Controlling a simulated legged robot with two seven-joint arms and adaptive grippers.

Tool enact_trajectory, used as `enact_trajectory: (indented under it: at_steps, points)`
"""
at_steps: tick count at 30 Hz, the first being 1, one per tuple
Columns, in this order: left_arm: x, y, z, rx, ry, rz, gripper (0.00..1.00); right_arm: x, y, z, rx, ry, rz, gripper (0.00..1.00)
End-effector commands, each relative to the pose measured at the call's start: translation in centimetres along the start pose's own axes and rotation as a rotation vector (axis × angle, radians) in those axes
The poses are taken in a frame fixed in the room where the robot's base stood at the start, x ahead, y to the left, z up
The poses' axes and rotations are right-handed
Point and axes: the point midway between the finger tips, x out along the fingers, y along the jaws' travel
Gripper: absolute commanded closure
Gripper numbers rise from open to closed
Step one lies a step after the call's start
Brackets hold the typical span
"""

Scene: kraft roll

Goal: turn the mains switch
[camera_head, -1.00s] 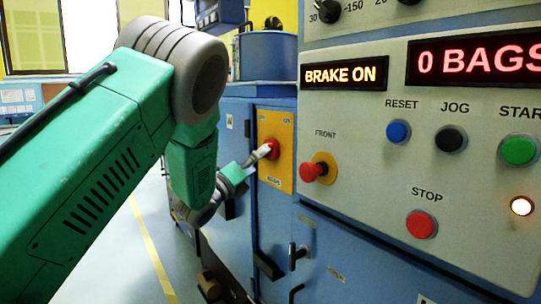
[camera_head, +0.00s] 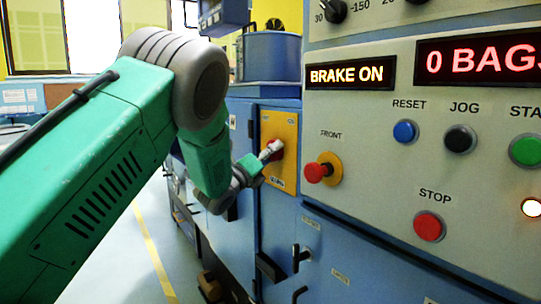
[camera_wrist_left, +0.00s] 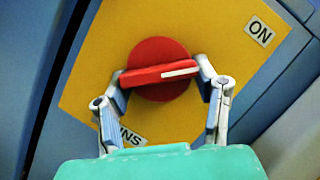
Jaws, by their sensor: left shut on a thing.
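The mains switch is a round red knob with a raised red handle bar (camera_wrist_left: 160,73) on a yellow plate (camera_wrist_left: 200,30). In the left wrist view my left gripper (camera_wrist_left: 160,76) is shut on the handle bar, one finger at each end. A white mark on the bar points right in that view, below the direction of the ON label (camera_wrist_left: 259,31). Another label (camera_wrist_left: 131,136) is partly hidden behind my left finger. In the head view the gripper (camera_head: 271,150) covers part of the red knob on the yellow plate (camera_head: 279,123). My right gripper is not in view.
A grey control panel (camera_head: 400,240) stands close on the right, with a red knob (camera_head: 318,172), several buttons and a lit "BRAKE ON" display (camera_head: 347,73). Dark handles (camera_head: 268,267) stick out of the blue cabinet below. Open floor (camera_head: 130,270) lies to the left.

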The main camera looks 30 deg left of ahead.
Motion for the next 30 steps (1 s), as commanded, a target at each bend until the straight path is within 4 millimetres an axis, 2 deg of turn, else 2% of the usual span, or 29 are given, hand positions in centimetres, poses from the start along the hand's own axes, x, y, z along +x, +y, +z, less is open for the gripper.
enact_trajectory:
  at_steps: [7,14,30]
  points:
    - [-0.1,0.2,0.6,-0.031,-0.011,0.022,0.75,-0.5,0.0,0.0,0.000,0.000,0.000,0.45]
    - [-0.1,-0.1,0.8,-0.149,-0.012,0.068,0.75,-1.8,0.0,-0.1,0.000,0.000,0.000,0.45]
    - [0.0,-0.3,1.1,-0.612,-0.016,0.260,0.75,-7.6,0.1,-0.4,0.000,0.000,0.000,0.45]
